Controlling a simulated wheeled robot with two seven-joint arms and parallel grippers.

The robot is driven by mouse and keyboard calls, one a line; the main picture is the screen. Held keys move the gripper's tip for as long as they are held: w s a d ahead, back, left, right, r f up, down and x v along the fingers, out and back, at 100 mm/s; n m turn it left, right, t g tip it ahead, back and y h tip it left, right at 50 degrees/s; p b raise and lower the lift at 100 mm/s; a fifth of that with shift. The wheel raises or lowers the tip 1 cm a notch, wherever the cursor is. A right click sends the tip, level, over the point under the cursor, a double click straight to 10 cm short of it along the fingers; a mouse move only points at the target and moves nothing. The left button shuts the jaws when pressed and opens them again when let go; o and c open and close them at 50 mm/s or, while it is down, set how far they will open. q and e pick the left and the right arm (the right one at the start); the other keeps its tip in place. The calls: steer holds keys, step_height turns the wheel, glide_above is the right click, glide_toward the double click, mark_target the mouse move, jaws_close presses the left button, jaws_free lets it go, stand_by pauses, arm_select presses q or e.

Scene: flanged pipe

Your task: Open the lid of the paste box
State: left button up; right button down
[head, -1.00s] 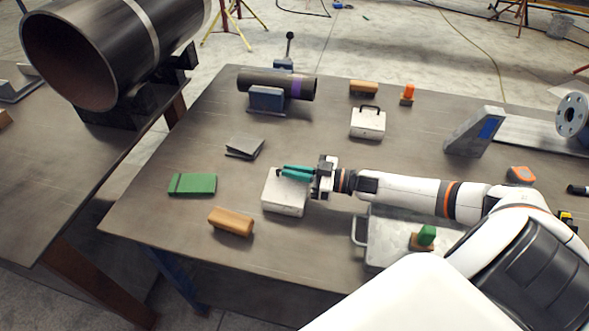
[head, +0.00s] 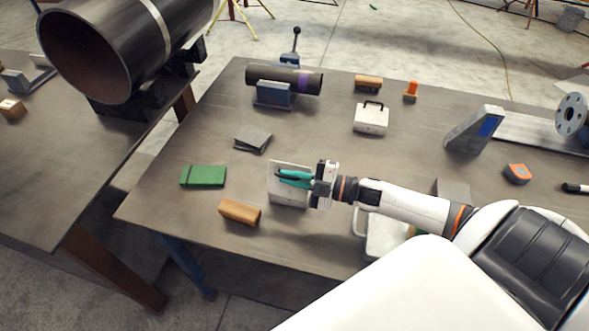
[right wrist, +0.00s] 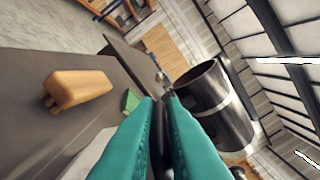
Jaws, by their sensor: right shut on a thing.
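The pale paste box (head: 284,197) stands on the near left part of the table in the head view, partly covered by my right gripper. Its pale upper face looks steeper than a flat top, but I cannot tell how far the lid is raised. My right gripper (head: 282,174), with teal fingers, reaches over it from the right. In the right wrist view the teal fingers (right wrist: 168,105) are closed around a dark, narrow piece (right wrist: 162,145), apparently the lid's handle. A pale edge of the box (right wrist: 92,155) shows at their left. My left gripper is out of view.
A wooden block (head: 240,212) and a green box (head: 203,176) lie close by on the left. A dark wedge stack (head: 253,141) lies behind. A second white box with a black handle (head: 371,118) stands farther back. A large pipe (head: 112,50) rests on the left table.

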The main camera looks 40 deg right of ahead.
steer(key=s+a+n, duration=0.1)
steer(key=s+a+f+n, duration=0.1)
steer(key=a+n, duration=0.1)
steer(key=shift+s, duration=0.35)
steer(key=shift+f, duration=0.1)
stand_by(0.4)
steer(key=c, duration=1.6)
jaws_free()
steer(key=shift+o, duration=0.4)
